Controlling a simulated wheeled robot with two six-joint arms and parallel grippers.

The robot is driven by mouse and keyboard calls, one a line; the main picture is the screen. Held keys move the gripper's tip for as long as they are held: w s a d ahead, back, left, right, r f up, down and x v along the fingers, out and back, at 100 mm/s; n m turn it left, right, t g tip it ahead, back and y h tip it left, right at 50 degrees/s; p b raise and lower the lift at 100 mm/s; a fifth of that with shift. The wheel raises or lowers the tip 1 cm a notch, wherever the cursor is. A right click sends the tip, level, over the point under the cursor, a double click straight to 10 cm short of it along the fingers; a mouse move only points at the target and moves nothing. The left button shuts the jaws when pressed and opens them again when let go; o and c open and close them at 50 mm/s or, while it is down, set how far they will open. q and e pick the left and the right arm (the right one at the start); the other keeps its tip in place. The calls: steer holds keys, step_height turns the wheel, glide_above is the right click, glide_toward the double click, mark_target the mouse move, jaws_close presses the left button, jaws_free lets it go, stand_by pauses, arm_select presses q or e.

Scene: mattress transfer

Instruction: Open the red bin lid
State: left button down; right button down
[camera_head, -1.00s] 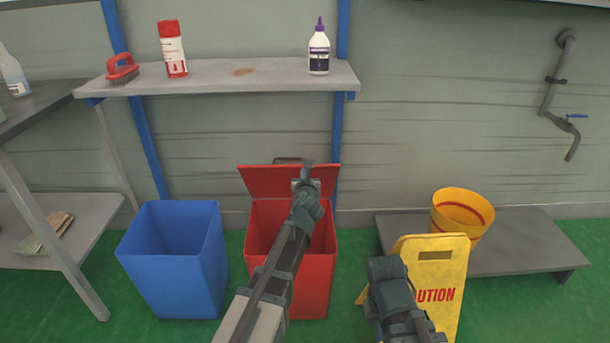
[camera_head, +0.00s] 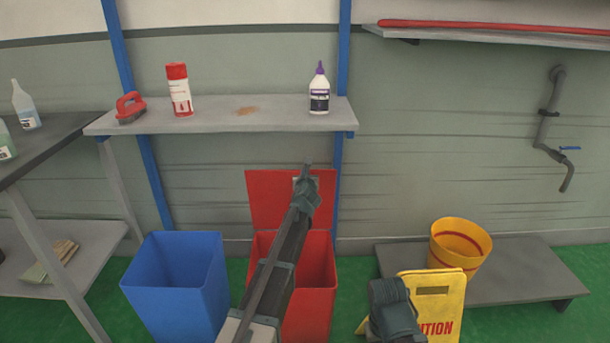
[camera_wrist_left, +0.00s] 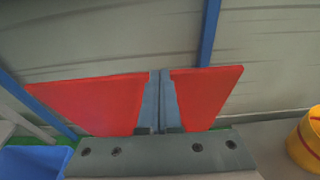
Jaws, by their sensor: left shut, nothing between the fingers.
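The red bin (camera_head: 317,270) stands on the green floor below the wall shelf, and its inside shows. Its red lid (camera_head: 268,200) stands upright at the back of the bin. My left gripper (camera_head: 307,172) is shut and empty, in front of the lid near its upper edge; I cannot tell if it touches. In the left wrist view the shut fingers (camera_wrist_left: 160,95) cross the middle of the lid (camera_wrist_left: 95,102). My right arm shows at the bottom, but I cannot make out its fingers.
A blue bin (camera_head: 175,290) stands left of the red one. A yellow caution sign (camera_head: 440,300) and a yellow bucket (camera_head: 460,250) on a low grey platform (camera_head: 520,270) are at the right. The wall shelf (camera_head: 220,118) holds a brush, a red-and-white can and a purple-capped bottle.

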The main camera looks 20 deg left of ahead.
arm_select(q)
steer(key=shift+s, duration=0.1)
steer(key=s+d+r+n+g+h+p, duration=0.1)
steer(key=s+d+r+n+g+p, duration=0.3)
steer(key=s+n+p, duration=0.5)
steer(key=s+d+r+n+g+h+p, duration=0.1)
steer(key=s+d+r+n+g+p, duration=0.2)
steer(key=s, duration=2)
steer(key=s+d+r+n+g+h+p, duration=0.1)
steer(key=s+d+r+n+g+p, duration=0.3)
steer(key=s+n+p, duration=1.2)
steer(key=d+n+g+p, duration=0.1)
steer(key=d+g, duration=0.3)
steer(key=d, duration=0.3)
steer(key=shift+s+d+r, duration=0.15)
steer(key=shift+d+r, duration=0.2)
